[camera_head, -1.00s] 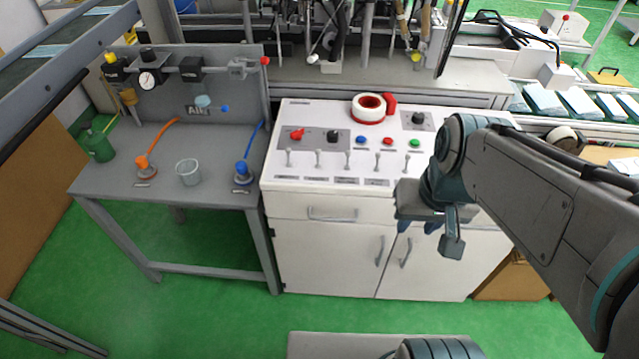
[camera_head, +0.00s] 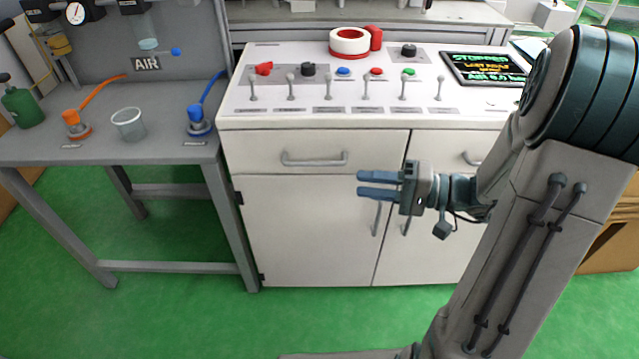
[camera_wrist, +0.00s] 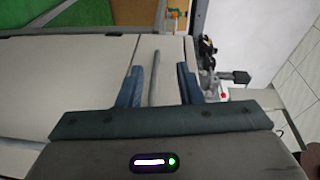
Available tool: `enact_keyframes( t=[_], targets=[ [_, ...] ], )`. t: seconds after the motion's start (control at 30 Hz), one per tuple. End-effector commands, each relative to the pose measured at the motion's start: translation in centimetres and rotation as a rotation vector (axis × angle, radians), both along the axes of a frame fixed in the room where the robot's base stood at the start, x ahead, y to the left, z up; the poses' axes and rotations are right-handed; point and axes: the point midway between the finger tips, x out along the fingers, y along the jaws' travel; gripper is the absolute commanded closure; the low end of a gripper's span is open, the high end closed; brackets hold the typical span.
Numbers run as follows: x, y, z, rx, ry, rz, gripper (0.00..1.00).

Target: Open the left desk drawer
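The left drawer (camera_head: 258,150) is the white front below the console's left part, and it is shut. Its grey bar handle (camera_head: 313,160) lies across its middle. My gripper (camera_head: 360,184) is in front of the cabinet, to the right of this handle and a little lower in the head view, with its fingers pointing left. In the wrist view my gripper (camera_wrist: 159,85) has its two blue fingers wide apart. A bar, which looks like the drawer handle (camera_wrist: 154,75), shows between them. The gripper is open and empty, and no contact with the handle shows.
A right drawer (camera_head: 440,150) and two doors with upright handles (camera_head: 377,219) are close to my gripper. A grey table (camera_head: 170,150) stands left. Green floor in front is clear.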

Motion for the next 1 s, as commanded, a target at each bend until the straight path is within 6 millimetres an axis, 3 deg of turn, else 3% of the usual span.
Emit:
enact_keyframes(
  t=[0.03, 0.1, 0.23, 0.37, 0.8, 1.0],
  targets=[
    [0.8, -0.9, -1.9, 0.036, -0.029, -0.045, 0.67],
    [1.7, -1.8, -2.5, 0.071, -0.068, -0.094, 0.67],
    [2.6, -2.9, -3.0, 0.104, -0.114, -0.149, 0.67],
    [3.1, -2.4, -2.9, 0.112, -0.126, -0.160, 0.67],
    [6.5, 5.6, -2.3, 0.111, -0.126, -0.155, 0.67],
    [7.8, 8.3, -2.1, 0.109, -0.124, -0.157, 0.67]
  ],
)
